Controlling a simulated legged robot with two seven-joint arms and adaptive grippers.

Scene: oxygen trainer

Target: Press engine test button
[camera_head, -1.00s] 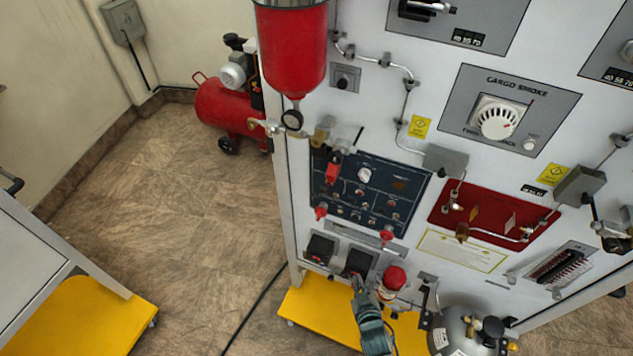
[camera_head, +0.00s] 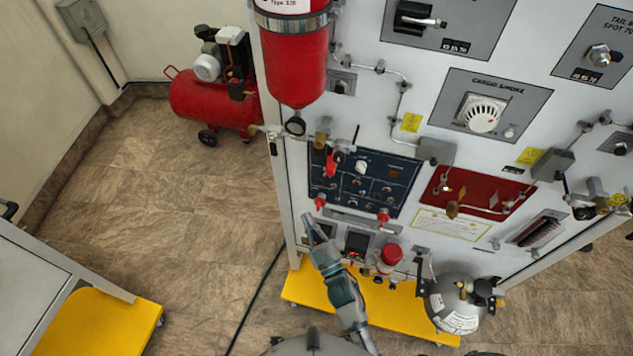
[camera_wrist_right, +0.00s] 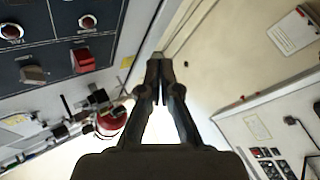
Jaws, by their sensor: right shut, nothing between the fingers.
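The trainer's dark blue control panel (camera_head: 378,170) sits low on the white board, with knobs and small round controls. The labels are too small to read, so I cannot tell which control is the engine test button. My right gripper (camera_head: 308,218) is shut and empty, near the board's lower left edge, below and left of the panel. In the wrist view its fingertips appear clear of the panel. My left gripper is out of view.
A small dark display (camera_head: 356,241) and a red dome (camera_head: 391,254) lie right of my right gripper. Red-handled valves stick out around the panel. A grey cylinder (camera_head: 458,305) stands on the yellow base.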

